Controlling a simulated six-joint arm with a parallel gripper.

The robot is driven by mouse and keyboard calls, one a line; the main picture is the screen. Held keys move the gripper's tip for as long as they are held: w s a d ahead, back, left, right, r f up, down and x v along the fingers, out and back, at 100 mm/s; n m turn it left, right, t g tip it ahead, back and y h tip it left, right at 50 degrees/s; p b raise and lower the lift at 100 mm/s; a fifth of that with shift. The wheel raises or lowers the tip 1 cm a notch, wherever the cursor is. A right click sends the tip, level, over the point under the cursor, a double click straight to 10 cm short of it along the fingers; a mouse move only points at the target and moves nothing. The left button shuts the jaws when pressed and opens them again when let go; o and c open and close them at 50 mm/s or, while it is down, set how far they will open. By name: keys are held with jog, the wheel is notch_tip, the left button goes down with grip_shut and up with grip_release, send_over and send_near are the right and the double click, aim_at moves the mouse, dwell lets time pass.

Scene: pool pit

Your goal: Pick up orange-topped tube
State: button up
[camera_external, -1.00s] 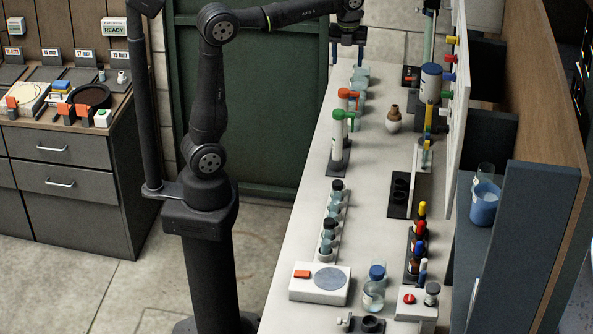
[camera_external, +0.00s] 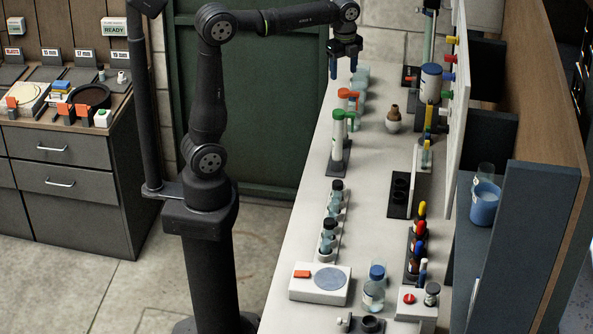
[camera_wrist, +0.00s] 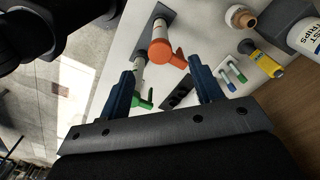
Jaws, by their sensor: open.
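The orange-topped tube (camera_external: 346,96) stands on the white bench, just behind a green-topped tube (camera_external: 338,128). In the wrist view its orange top (camera_wrist: 162,52) is a round cap with a side arm, and the green top (camera_wrist: 142,101) shows partly behind my left finger. My gripper (camera_external: 344,70) hangs fingers down, above and behind the orange top in the outside view. Its blue fingers are open and empty. In the wrist view the orange top lies between and beyond the fingertips of my gripper (camera_wrist: 163,78), apart from both.
Glass beakers (camera_external: 361,76) stand close behind the orange-topped tube. A brown-necked flask (camera_external: 394,119) is to its right, and a blue-lidded white container (camera_external: 430,83) farther right. A tall white panel (camera_external: 456,120) borders the bench. The bench between the tubes and flask is clear.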

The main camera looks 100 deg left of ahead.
aim_at(343, 89)
notch_tip(343, 89, down, 7)
jog(key=shift+f, duration=0.1)
jog(key=shift+w+d+f, duration=0.1)
jog(key=shift+f, duration=1.25)
jog(key=shift+w+d+f, duration=0.1)
jog(key=shift+f, duration=1.2)
jog(key=shift+c, duration=0.2)
grip_shut()
